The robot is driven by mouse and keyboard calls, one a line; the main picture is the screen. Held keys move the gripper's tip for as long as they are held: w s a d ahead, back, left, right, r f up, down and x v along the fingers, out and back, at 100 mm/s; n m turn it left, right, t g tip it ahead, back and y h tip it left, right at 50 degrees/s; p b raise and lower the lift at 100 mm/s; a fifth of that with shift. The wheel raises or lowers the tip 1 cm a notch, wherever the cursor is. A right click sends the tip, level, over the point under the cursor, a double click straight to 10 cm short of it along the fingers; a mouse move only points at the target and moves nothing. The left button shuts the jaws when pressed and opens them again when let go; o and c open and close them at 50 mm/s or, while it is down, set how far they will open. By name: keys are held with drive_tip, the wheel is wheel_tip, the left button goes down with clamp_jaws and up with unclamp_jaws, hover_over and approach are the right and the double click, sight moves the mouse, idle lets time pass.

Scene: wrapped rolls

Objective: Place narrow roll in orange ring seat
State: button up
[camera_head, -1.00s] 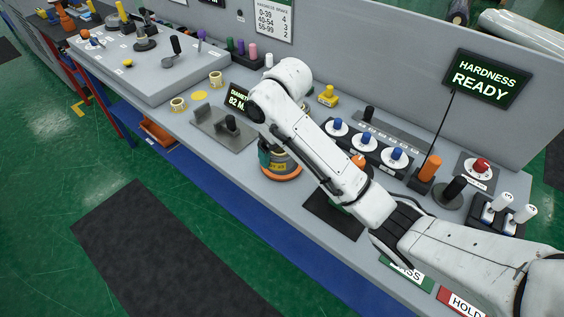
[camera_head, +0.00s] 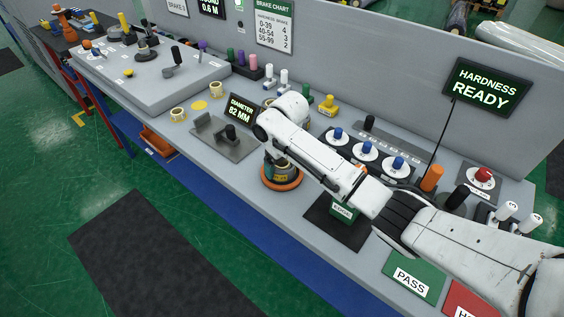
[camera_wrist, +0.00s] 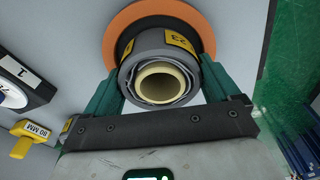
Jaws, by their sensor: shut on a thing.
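The narrow roll, grey with a cream core (camera_wrist: 162,84) and a yellow label, is between the two green fingers of my gripper (camera_wrist: 158,76) in the wrist view. The gripper is shut on it. The orange ring seat (camera_wrist: 128,22) with a dark inner part shows behind the roll's far end. The roll lines up roughly with the seat, but I cannot tell whether it touches. In the head view, the orange ring (camera_head: 281,183) lies on the bench directly below my gripper (camera_head: 280,167). My arm hides much of the roll there.
Blue-knobbed dials (camera_head: 366,151) are to the right. A dark mat (camera_head: 326,217) lies in front. A yellow "80 MM" piece (camera_wrist: 27,139) is left of my gripper.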

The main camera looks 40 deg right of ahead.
drive_tip(key=shift+f, duration=0.1)
drive_tip(key=o, duration=1.1)
drive_tip(key=r, duration=0.4)
drive_tip(key=s+r, duration=0.1)
drive_tip(key=r, duration=0.7)
drive_tip(key=shift+s, duration=0.25)
